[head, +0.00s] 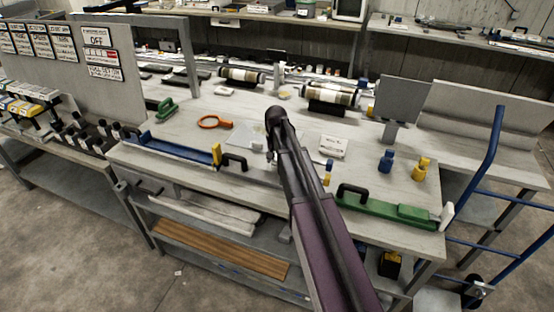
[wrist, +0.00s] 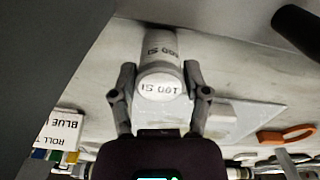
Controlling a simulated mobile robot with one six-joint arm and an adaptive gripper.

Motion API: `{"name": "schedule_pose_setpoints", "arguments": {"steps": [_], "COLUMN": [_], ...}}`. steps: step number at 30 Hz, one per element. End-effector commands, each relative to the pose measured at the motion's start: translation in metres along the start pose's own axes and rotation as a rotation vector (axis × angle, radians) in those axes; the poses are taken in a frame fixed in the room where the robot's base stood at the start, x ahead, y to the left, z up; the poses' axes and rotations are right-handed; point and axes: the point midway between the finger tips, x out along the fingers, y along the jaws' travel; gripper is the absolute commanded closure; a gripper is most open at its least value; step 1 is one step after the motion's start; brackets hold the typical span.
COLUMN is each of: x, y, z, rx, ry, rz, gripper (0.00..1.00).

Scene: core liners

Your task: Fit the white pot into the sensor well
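In the wrist view, a white pot (wrist: 160,88) with dark lettering on its end and side sits between the two fingers of my gripper (wrist: 160,78). Both fingertips appear to touch its sides, so the gripper looks shut on it. Whether the pot is clear of the bench top beyond cannot be told. In the head view, my arm crosses the middle of the bench and hides the pot and most of the gripper. I cannot pick out the sensor well with certainty in either view.
The bench (head: 190,127) holds an orange ring tool (head: 215,122), a pale flat sheet (head: 244,136), a white labelled block (head: 333,147), a blue rail (head: 178,148) and a green bar (head: 388,209). Striped core liners (head: 328,93) lie behind. A blue trolley (head: 490,165) stands right.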

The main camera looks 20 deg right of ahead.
Motion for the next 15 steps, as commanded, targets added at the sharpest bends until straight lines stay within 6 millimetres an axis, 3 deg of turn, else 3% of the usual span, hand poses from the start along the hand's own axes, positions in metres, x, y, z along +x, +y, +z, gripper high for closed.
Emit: {"name": "schedule_pose_setpoints", "arguments": {"steps": [2,15], "x": [-0.0003,-0.0009], "y": [-0.0002,-0.0005], "z": [0.0000,0.0002], "rx": [0.000,-0.001], "ry": [0.000,0.000], "rz": [0.000,0.000], "gripper": [0.11,0.11]}}
